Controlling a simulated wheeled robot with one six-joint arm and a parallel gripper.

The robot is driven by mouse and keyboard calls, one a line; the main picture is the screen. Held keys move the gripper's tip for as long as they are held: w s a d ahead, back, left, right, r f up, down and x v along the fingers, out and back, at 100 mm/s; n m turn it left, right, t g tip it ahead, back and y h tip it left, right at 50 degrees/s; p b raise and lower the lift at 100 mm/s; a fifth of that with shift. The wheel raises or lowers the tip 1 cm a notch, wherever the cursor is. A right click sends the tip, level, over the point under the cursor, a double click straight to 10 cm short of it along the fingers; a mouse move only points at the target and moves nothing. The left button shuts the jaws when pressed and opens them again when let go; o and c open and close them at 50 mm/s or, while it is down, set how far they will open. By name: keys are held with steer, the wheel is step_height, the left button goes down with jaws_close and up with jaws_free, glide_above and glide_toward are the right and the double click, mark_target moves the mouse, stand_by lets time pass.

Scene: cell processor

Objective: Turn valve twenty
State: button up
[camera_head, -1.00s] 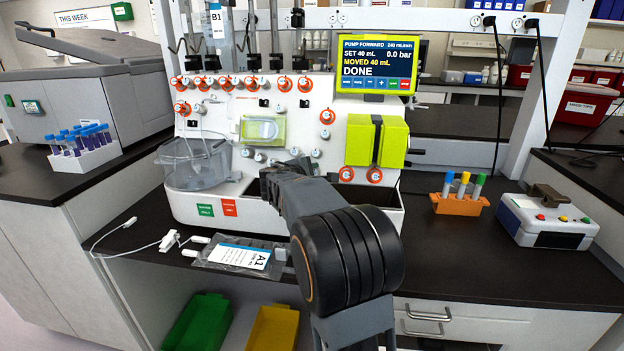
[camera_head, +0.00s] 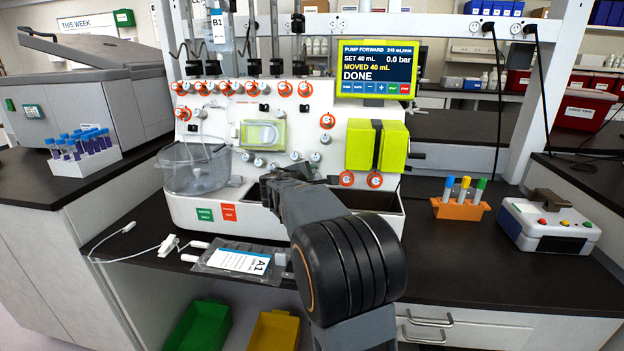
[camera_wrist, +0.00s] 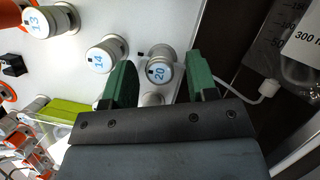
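Valve twenty is a round silver-grey knob with a white face marked 20 (camera_wrist: 159,72), seen in the wrist view on the white machine panel. My gripper (camera_wrist: 160,78) is open, its two green-padded fingers apart on the left and right of this knob. Neither finger visibly touches the knob, and I cannot tell how deep it sits between them. In the head view my gripper (camera_head: 272,182) is at the lower front of the white machine (camera_head: 300,130). I cannot pick out valve twenty there.
Knobs marked 14 (camera_wrist: 107,54) and 13 (camera_wrist: 50,21) lie left of valve twenty. A clear vessel (camera_wrist: 298,50) is at the right of the wrist view. A screen (camera_head: 378,68) reads DONE. A bag marked A1 (camera_head: 240,261) lies in front of the machine.

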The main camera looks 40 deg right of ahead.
steer(key=p+v, duration=0.1)
steer(key=v, duration=1.3)
steer(key=shift+d, duration=0.1)
